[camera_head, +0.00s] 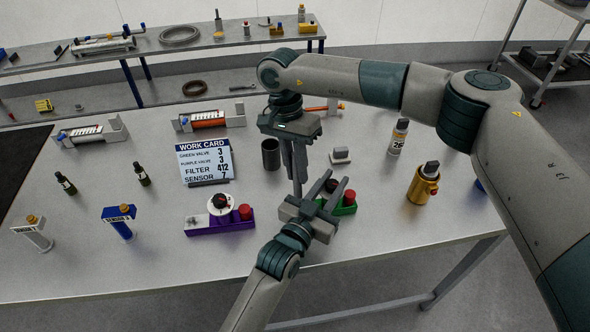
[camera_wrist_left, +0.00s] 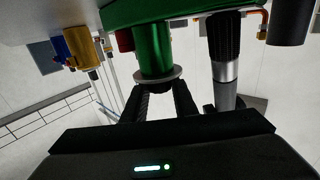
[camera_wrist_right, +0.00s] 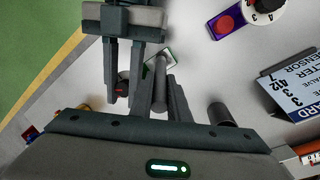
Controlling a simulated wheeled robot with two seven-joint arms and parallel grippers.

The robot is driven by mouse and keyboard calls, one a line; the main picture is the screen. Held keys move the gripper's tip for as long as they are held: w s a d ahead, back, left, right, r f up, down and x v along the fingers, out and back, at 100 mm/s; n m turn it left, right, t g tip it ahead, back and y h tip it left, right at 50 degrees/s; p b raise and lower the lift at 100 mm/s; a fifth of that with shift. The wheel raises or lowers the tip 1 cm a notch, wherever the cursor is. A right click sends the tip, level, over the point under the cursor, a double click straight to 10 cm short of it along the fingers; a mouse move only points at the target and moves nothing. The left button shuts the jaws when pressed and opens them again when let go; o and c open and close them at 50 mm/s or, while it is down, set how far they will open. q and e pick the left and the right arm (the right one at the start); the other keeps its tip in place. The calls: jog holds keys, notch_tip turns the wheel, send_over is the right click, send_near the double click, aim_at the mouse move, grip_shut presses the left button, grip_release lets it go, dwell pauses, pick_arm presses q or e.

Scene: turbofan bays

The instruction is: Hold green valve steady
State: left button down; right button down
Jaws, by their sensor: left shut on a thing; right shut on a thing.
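The green valve (camera_head: 347,209) stands on the table, mostly hidden behind my left gripper (camera_head: 333,192). Its red knob and a dark top piece show. In the left wrist view its green body (camera_wrist_left: 154,45) carries a pale disc, and the fingers close at the end beyond that disc. The exact contact is dark. My right gripper (camera_head: 297,182) points down just left of my left gripper, shut on a grey rod-like tool (camera_wrist_right: 160,85). In the left wrist view a black ribbed piece with a silver collar (camera_wrist_left: 225,60), which looks like this tool, is beside the green valve.
The purple valve (camera_head: 222,226), with white dial and red knob, stands to the left. A work card (camera_head: 205,162), dark cup (camera_head: 271,155), gold canister (camera_head: 422,188) and spray can (camera_head: 398,138) stand nearby. My two grippers are very close together.

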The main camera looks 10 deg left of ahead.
jog(key=shift+w+d, duration=0.1)
jog(key=shift+w, duration=0.05)
jog(key=shift+a, duration=0.2)
jog(key=shift+s+a, duration=0.25)
jog(key=shift+a, duration=0.35)
jog(key=shift+f, duration=0.1)
jog(key=shift+w, duration=0.1)
jog(key=shift+w, duration=1.25)
jog(key=shift+s, duration=0.1)
jog(key=shift+s+d, duration=0.25)
jog(key=shift+s, duration=0.45)
